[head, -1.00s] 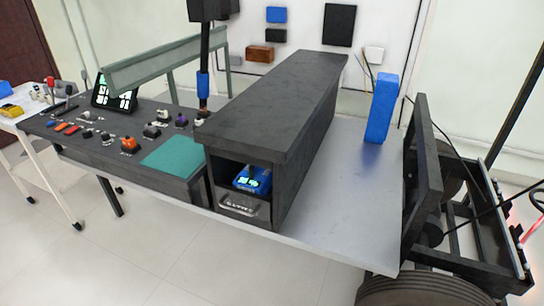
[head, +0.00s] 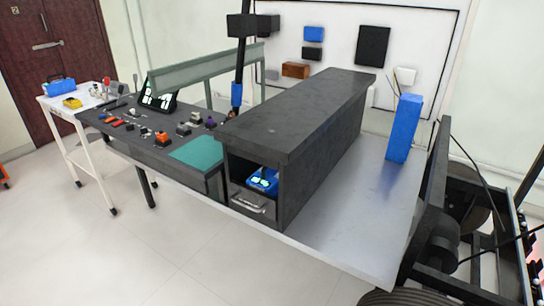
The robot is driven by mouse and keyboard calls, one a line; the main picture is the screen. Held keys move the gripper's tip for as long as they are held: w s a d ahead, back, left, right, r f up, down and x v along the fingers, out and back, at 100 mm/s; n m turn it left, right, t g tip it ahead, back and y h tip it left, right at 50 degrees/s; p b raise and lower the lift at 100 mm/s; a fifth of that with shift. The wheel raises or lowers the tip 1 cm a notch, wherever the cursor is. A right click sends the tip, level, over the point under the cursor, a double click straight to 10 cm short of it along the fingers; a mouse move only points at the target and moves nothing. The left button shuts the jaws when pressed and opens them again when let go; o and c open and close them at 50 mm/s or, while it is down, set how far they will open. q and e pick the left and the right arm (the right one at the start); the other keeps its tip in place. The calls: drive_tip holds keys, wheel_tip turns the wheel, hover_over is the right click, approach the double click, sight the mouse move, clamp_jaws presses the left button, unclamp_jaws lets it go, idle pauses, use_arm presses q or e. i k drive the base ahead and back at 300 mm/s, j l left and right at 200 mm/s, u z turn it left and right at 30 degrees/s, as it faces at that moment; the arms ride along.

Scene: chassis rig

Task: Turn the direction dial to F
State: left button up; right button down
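No direction dial can be made out clearly at this distance. A blue device with a lit screen (head: 262,180) sits in the open front of a long black housing (head: 300,115). Several small knobs and parts, among them an orange one (head: 161,138), a purple one (head: 210,122) and a grey one (head: 183,130), stand on the dark bench at left. I cannot tell whether any of them is the dial, and no letter F is readable. Neither of my grippers shows in the head view.
A teal mat (head: 197,152) lies on the bench. A tall blue block (head: 403,128) stands on the grey tabletop (head: 345,215). A white trolley (head: 75,130) stands at far left. A wheeled black frame (head: 428,205) is at right. The floor (head: 120,245) in front is clear.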

sight(128, 127)
drive_tip(key=i+j+z, duration=0.1)
drive_tip(key=i+j, duration=0.15)
drive_tip(key=j, duration=0.2)
drive_tip(key=i+j+z, duration=0.1)
drive_tip(key=i+j, duration=0.15)
drive_tip(key=j, duration=0.15)
drive_tip(key=i+j+z, duration=0.1)
drive_tip(key=j, duration=0.4)
drive_tip(key=i+j+z, duration=0.15)
drive_tip(key=i+j, duration=0.15)
drive_tip(key=j, duration=0.15)
drive_tip(key=i+j+z, duration=0.1)
drive_tip(key=j, duration=0.4)
drive_tip(key=i+j+z, duration=0.1)
drive_tip(key=i+j, duration=0.15)
drive_tip(key=j, duration=0.3)
drive_tip(key=i+j+z, duration=0.1)
drive_tip(key=j, duration=0.4)
drive_tip(key=i+j+z, duration=0.1)
drive_tip(key=j, duration=0.45)
